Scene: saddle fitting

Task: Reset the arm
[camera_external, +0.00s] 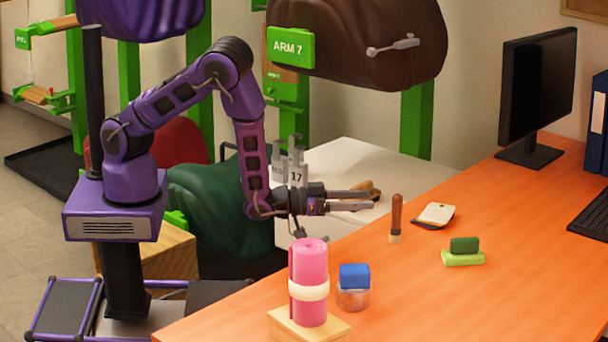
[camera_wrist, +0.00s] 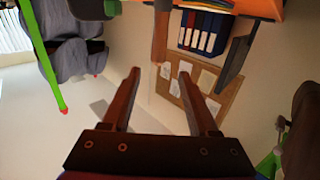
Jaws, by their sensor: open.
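My purple arm stands at the left of the external view, bent at the elbow. My gripper (camera_external: 372,199) points to the right, roughly level, with its two grey fingers apart and nothing between them. In the external picture it appears in front of the white table and near the orange desk's back edge; its exact height above them I cannot tell. In the wrist view my gripper (camera_wrist: 160,75) shows two separate fingers with only the wall and a pinboard (camera_wrist: 204,98) beyond them.
The orange desk (camera_external: 530,240) holds a pink roll (camera_external: 311,265) on a wooden block, a blue item (camera_external: 354,276) on a tin, a brush (camera_external: 396,215), a green block (camera_external: 464,245) and a monitor (camera_external: 538,95). A brown saddle (camera_external: 350,45) on green stands hangs behind. A white table (camera_external: 375,160) lies beyond.

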